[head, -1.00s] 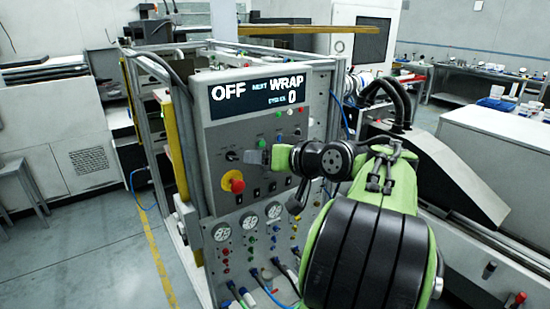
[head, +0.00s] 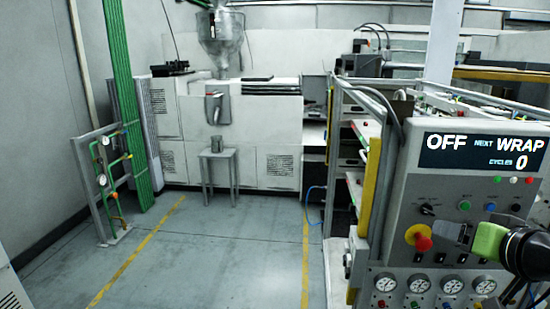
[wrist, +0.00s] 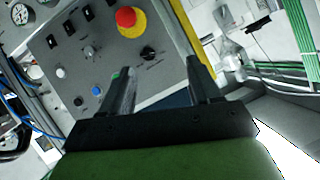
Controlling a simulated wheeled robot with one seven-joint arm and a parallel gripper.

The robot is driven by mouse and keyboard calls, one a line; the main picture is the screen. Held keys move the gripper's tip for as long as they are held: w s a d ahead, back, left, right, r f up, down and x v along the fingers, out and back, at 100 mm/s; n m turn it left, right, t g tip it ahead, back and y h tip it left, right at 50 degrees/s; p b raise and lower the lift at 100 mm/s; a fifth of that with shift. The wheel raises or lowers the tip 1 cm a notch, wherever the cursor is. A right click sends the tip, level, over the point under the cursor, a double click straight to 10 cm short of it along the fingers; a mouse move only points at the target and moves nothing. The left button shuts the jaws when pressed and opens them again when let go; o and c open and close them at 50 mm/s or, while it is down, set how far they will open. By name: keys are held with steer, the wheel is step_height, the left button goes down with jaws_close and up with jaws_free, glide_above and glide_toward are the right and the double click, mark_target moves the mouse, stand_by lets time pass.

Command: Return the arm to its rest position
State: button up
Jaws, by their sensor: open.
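My gripper (wrist: 160,88) shows in the wrist view with its two dark fingers apart and nothing between them. It faces the grey control panel (wrist: 75,62), which carries a red emergency knob on a yellow base (wrist: 128,18) and several small buttons and switches. In the head view, part of my green and black arm shows at the lower right edge, in front of the panel (head: 392,215). The gripper's dark tip lies just right of the red knob (head: 420,238) there. The display (head: 484,152) reads OFF, NEXT WRAP, CYCLES 0.
Pressure gauges (head: 418,283) line the panel's lower part. A small grey stool (head: 218,165) stands before a white machine (head: 265,130) with a metal hopper. A green pipe rack (head: 135,110) stands at the left. The floor (head: 235,245) between is clear.

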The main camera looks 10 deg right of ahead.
steer(key=a+f+n+g+y, duration=0.1)
steer(key=a+f+n+g, duration=0.15)
steer(key=a, duration=0.55)
steer(key=a+f+n+g+y, duration=0.1)
steer(key=a+f, duration=0.2)
steer(key=a, duration=0.6)
steer(key=s+a+f+n+g, duration=0.1)
steer(key=s+a+f+g, duration=0.1)
steer(key=s+a+f, duration=0.2)
steer(key=s+a+f+n+g, duration=0.1)
steer(key=s+a+f, duration=0.3)
steer(key=s, duration=0.5)
steer(key=shift+s+f+g+h, duration=0.3)
steer(key=shift+f+g, duration=0.05)
